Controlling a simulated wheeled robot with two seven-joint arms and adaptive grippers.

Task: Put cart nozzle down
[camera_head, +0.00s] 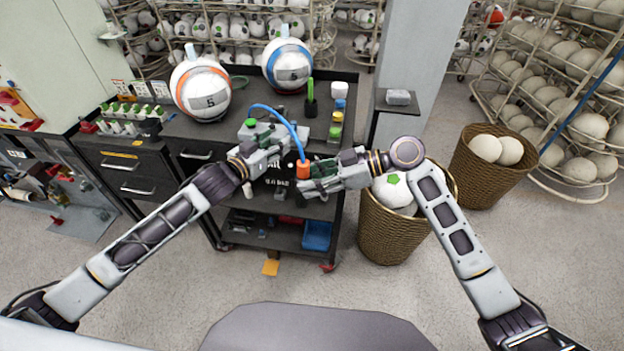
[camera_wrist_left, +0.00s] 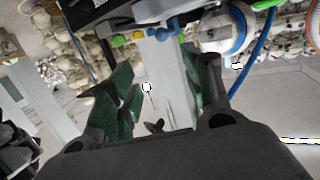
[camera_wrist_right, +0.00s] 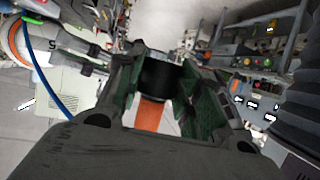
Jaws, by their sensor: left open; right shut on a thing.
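The cart nozzle (camera_head: 302,170) has an orange body and a blue hose (camera_head: 290,125) that arches up and back to the dark cart (camera_head: 210,135). My right gripper (camera_head: 312,180) is shut on the nozzle in front of the cart. In the right wrist view the orange and black nozzle (camera_wrist_right: 153,108) sits between the green finger pads. My left gripper (camera_head: 262,155) is just left of the nozzle, near the cart's front edge. In the left wrist view its green fingers (camera_wrist_left: 160,92) are apart with nothing held between them.
Two balls, one with orange trim (camera_head: 200,90) and one with blue trim (camera_head: 287,66), stand on the cart top. A wicker basket (camera_head: 395,235) with balls is close beside my right forearm. Another basket (camera_head: 495,170) stands right. The floor in front is mostly clear.

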